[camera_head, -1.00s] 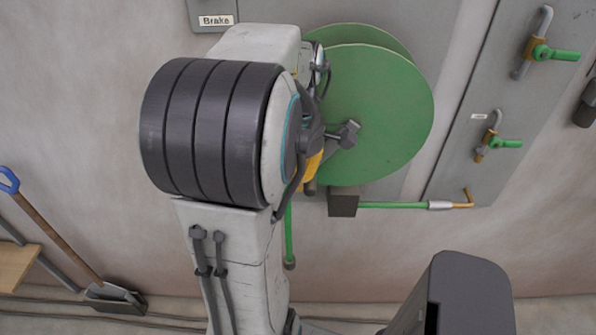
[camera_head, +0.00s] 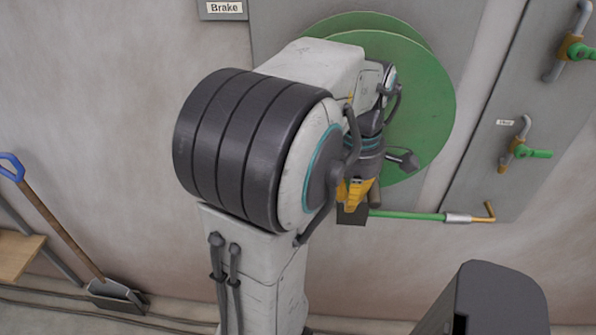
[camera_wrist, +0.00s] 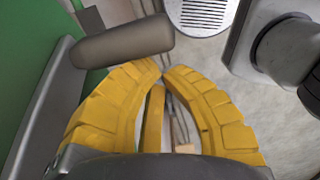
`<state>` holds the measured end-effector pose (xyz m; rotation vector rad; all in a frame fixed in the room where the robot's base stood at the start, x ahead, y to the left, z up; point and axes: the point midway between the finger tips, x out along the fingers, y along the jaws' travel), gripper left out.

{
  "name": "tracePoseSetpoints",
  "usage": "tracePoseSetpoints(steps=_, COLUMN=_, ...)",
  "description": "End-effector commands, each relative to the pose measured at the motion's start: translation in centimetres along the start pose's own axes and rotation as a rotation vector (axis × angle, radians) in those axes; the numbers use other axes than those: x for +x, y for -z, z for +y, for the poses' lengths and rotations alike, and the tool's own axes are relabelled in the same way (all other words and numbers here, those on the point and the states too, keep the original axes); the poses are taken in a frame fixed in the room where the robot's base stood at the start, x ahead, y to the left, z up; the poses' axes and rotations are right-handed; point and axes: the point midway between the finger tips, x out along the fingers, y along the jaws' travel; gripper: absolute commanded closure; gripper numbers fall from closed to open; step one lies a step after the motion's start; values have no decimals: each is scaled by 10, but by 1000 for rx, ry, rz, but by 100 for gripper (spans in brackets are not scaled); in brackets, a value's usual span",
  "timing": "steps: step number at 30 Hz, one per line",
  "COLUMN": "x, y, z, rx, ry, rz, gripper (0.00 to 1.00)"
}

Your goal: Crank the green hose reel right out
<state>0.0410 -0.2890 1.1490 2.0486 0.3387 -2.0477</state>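The green hose reel (camera_head: 425,95) is a large round disc on a grey wall panel, partly hidden behind my arm. My gripper (camera_head: 357,192) has yellow fingers and is low in front of the reel. In the wrist view, its fingertips (camera_wrist: 163,70) come together, with nothing seen held between them. The crank's grey-brown handle (camera_wrist: 125,45) lies just beyond and left of the tips; I cannot tell if it touches them. It also shows beside the gripper in the head view (camera_head: 375,198). The grey crank arm (camera_wrist: 48,110) runs along the reel's green face, left of my fingers.
A green hose pipe (camera_head: 408,215) with a metal end runs right beneath the reel. A panel at right carries green-handled valves (camera_head: 535,153). A "Brake" label (camera_head: 225,8) is at upper left. A blue-handled shovel (camera_head: 55,220) leans at far left. Floor shows below the wall.

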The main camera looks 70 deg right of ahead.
Motion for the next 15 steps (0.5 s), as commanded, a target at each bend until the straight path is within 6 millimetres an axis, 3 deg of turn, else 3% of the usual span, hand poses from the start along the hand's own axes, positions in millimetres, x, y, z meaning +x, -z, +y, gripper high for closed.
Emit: tracePoseSetpoints(steps=15, x=-2, y=-26, z=-1, rx=5, ry=4, rz=2, gripper=100)
